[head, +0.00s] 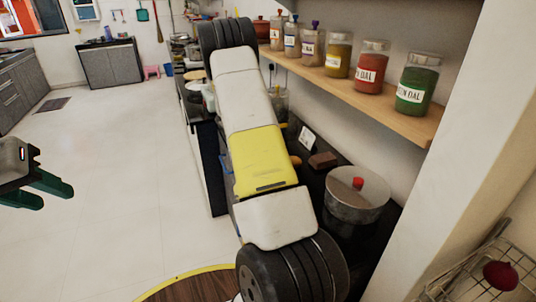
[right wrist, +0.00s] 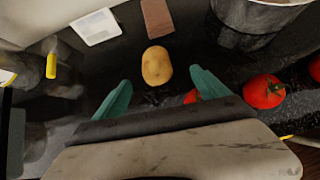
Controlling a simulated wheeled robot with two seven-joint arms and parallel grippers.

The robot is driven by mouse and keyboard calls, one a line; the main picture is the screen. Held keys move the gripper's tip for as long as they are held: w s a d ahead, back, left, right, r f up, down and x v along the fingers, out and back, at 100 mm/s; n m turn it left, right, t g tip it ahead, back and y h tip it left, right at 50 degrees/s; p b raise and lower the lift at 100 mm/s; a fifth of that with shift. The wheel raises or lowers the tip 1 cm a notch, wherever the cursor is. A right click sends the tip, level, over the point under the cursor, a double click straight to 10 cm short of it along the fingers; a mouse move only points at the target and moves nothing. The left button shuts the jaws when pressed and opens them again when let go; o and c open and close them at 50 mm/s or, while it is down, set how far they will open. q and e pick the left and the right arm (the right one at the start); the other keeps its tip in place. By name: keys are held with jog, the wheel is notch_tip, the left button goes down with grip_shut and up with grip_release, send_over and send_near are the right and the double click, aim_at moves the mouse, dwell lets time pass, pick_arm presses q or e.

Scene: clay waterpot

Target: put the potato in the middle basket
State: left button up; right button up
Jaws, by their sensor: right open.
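The potato (right wrist: 157,65) lies on the dark counter in the right wrist view, just ahead of and between the fingertips. My right gripper (right wrist: 161,84) is open and empty, with one teal finger to each side. In the head view my right arm hides most of the counter and its gripper; a small brown piece beside the arm looks like the potato (head: 295,160). A wire basket (head: 462,284) with a red onion (head: 501,275) shows at the lower right; I cannot tell whether it is the middle one. My left gripper (head: 48,192) is open and empty at the left edge.
Tomatoes (right wrist: 264,91) lie right of the potato, one partly behind the right finger. A brown block (right wrist: 157,16), a white card (right wrist: 95,27) and a steel pot (head: 357,194) stand close by. A shelf of jars (head: 370,68) hangs above.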

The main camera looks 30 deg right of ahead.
jog(key=shift+n, duration=0.4)
jog(key=x, duration=0.4)
jog(key=shift+w+f, duration=0.2)
jog(key=shift+w, duration=0.1)
jog(key=x, duration=0.5)
jog(key=shift+w+d+f, duration=0.1)
jog(key=shift+w, duration=0.05)
jog(key=c, duration=1.7)
